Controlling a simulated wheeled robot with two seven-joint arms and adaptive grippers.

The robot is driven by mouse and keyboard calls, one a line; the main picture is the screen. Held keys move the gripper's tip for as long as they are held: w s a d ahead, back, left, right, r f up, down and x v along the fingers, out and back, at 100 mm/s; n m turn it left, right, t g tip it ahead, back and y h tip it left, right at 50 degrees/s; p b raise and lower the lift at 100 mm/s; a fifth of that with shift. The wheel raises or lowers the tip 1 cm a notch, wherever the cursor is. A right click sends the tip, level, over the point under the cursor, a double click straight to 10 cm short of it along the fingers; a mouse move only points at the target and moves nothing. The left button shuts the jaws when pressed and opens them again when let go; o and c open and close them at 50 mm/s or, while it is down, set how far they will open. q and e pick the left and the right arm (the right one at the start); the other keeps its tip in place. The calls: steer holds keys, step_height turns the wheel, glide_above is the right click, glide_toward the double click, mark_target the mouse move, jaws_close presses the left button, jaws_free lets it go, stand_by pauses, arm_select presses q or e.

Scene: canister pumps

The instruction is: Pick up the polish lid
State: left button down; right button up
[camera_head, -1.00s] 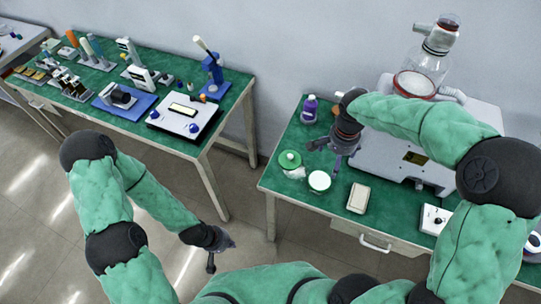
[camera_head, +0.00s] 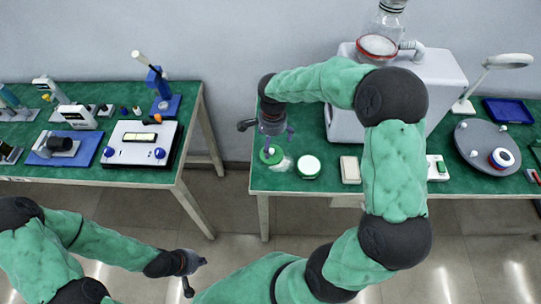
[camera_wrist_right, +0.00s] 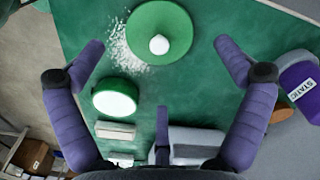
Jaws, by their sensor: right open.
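A round green lid with a white knob (camera_wrist_right: 172,28) lies on the green table in the right wrist view, with white powder beside it. In the head view this lid (camera_head: 268,157) shows just below my right gripper (camera_head: 272,132). A round green container with a white top (camera_head: 309,166) stands to its right; it also shows in the right wrist view (camera_wrist_right: 115,98). My right gripper (camera_wrist_right: 158,52) is open and empty above the table, its spread fingers short of the knobbed lid. My left gripper (camera_head: 188,272) hangs low over the floor, its fingers too small to judge.
A purple bottle (camera_wrist_right: 299,85) labelled STATIC stands near one right finger in the wrist view. A pale box (camera_head: 350,169) lies right of the white-topped container. A large grey machine (camera_head: 345,120) stands behind. Another bench (camera_head: 190,110) with tools is at the left.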

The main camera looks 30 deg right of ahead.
mark_target(272, 150)
steer(key=shift+a+f+b, duration=0.1)
steer(key=shift+f+b, duration=1.1)
steer(key=shift+f, duration=1.55)
steer(key=shift+c, duration=0.3)
